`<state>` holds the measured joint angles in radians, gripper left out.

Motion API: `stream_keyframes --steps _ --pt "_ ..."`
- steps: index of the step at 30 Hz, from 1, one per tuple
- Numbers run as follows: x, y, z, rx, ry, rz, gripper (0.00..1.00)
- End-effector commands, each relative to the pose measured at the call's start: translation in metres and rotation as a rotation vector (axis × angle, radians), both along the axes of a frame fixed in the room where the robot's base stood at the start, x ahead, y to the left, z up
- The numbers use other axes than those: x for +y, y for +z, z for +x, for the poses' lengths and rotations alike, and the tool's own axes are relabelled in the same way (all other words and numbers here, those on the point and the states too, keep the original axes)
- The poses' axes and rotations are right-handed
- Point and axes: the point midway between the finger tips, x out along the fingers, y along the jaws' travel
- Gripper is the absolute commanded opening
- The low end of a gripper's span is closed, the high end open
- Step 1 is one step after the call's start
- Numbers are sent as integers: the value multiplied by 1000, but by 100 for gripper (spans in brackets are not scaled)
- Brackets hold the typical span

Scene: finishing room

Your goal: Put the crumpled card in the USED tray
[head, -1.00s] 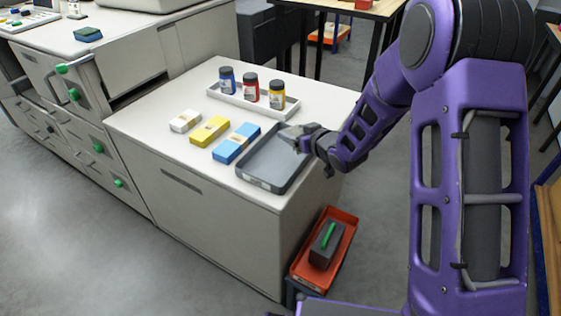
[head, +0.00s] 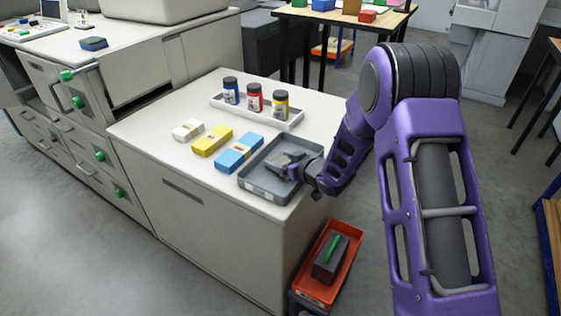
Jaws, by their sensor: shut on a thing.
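A grey tray (head: 258,187) with a small label on its front wall, too small to read, lies at the right end of the white cabinet top. It appears to be the USED tray. My gripper (head: 286,165) reaches in from the right and is low over the inside of this tray. It is shut on a small grey piece that I take to be the crumpled card (head: 282,160); the fingers hide much of it. I cannot tell whether the card touches the tray floor.
White, yellow and blue packs (head: 239,152) lie left of the tray. A white tray (head: 262,116) with blue, red and yellow jars stands behind. An orange tray (head: 318,288) holding a dark block with a green handle is low beside the cabinet. Cabinet top in front of the packs is clear.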

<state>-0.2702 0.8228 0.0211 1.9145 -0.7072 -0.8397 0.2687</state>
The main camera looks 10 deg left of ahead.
Motion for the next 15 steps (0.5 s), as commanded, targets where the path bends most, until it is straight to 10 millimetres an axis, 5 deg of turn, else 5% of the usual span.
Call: stream_keyframes --steps 10,11,15 --pt "0 -5 0 -2 -1 1 21" --pt "0 -4 0 -2 -1 1 76" --pt "0 -3 0 -2 -1 1 100"
